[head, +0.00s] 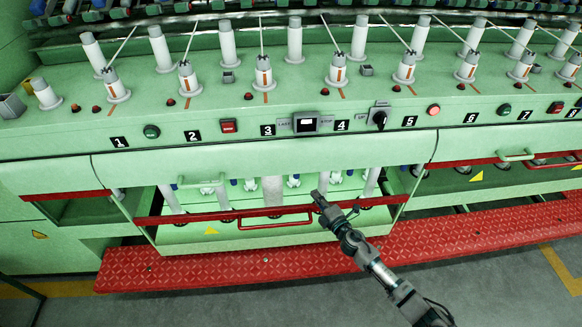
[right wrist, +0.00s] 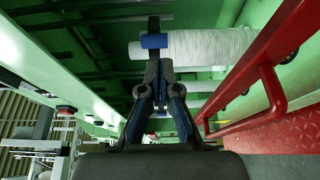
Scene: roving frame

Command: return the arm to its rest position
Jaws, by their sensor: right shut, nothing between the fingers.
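My right arm (head: 372,262) reaches in from the lower right of the head view. Its gripper (head: 318,195) is in front of the lowered green front panel, by the red rail at the open lower bay. In the right wrist view the right gripper's fingers (right wrist: 158,66) are together, with nothing held. A white spool (right wrist: 205,46) with a blue end lies beyond the fingertips there; I cannot tell whether they touch. My left gripper is in neither view.
A green machine (head: 270,160) with numbered stations and upright white bobbins (head: 295,40) fills the head view. A red handle (head: 275,224) is close left of my gripper. A red tread plate (head: 470,238) runs along the base. Grey floor (head: 490,290) in front is clear.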

